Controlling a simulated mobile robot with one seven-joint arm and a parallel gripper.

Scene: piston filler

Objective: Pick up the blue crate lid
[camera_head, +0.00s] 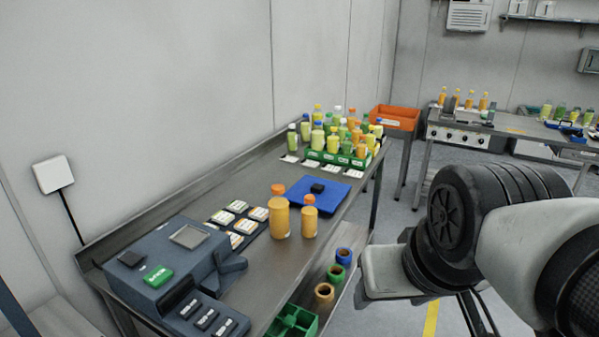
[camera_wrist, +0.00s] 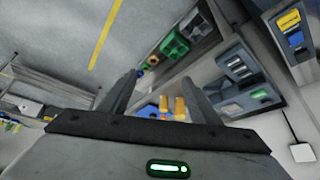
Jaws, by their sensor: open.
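The blue crate lid (camera_head: 334,199) lies flat on the metal bench, with a small dark knob on top. Two orange bottles (camera_head: 294,217) stand at its near edge, in front of part of it in the head view. In the wrist view, a bit of blue, seemingly the lid (camera_wrist: 148,111), shows low between the fingers beside orange bottles. My gripper (camera_wrist: 160,81) is open, with nothing between its fingers. In the head view my arm is at the right, over the floor beside the bench, well apart from the lid; the fingertips cannot be made out there.
A green crate (camera_head: 340,160) with several bottles stands behind the lid. Label cards (camera_head: 238,207) and a grey label machine (camera_head: 165,265) are nearer on the bench. Tape rolls (camera_head: 343,257) and a green divided bin (camera_head: 292,321) sit on the lower shelf. An orange bin (camera_head: 395,119) is beyond.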

